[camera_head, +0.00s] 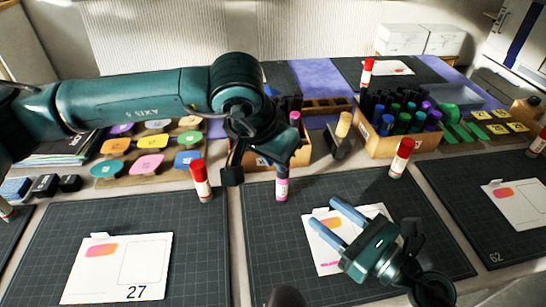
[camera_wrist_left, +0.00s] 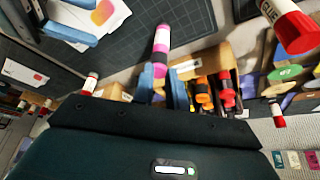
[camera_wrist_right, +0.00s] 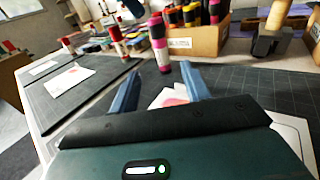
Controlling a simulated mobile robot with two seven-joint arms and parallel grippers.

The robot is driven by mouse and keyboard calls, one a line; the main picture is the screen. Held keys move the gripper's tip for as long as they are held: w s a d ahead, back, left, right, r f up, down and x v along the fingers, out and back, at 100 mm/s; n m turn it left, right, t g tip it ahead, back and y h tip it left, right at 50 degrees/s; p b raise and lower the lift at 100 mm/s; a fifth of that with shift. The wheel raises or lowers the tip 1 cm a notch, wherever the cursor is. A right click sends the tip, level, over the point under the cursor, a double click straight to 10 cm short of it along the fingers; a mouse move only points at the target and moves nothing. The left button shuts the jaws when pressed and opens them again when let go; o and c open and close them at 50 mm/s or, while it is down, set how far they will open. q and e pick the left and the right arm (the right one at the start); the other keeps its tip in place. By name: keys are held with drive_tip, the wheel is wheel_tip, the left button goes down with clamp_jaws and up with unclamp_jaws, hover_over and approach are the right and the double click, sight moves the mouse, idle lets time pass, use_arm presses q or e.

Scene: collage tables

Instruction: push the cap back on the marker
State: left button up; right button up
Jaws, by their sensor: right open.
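A pink and white marker with a dark band (camera_head: 281,184) stands upright near the back edge of the middle mat. It also shows in the left wrist view (camera_wrist_left: 161,45) and the right wrist view (camera_wrist_right: 160,45). My left gripper (camera_head: 262,163) is at the marker's upper end. In the left wrist view its blue fingers lie on either side of the near end; whether they touch it, I cannot tell. My right gripper (camera_head: 321,211) is open and empty over the middle mat, in front of the marker. I cannot make out a separate loose cap.
Behind are a wooden box of markers (camera_head: 377,143) and a tray of coloured pads (camera_head: 133,170). A printed card (camera_head: 318,262) lies beneath my right gripper. The left mat has free room.

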drive_tip(key=shift+f+b, duration=0.45)
drive_tip(key=shift+f, duration=0.15)
use_arm(q)
drive_tip(key=shift+w+d+f, duration=0.15)
drive_tip(key=shift+w+f, duration=0.05)
drive_tip(key=shift+f, duration=0.3)
use_arm(e)
drive_tip(key=shift+r, duration=0.1)
use_arm(q)
drive_tip(key=shift+r, duration=0.1)
use_arm(e)
drive_tip(key=shift+r+p, duration=0.2)
drive_tip(key=shift+p, duration=0.1)
wheel_tip(320, 180, up, 2)
drive_tip(key=shift+p, duration=1.05)
drive_tip(key=shift+r, duration=0.1)
use_arm(q)
drive_tip(key=v, duration=0.5)
drive_tip(key=shift+s+r, duration=0.2)
drive_tip(key=shift+r, duration=0.15)
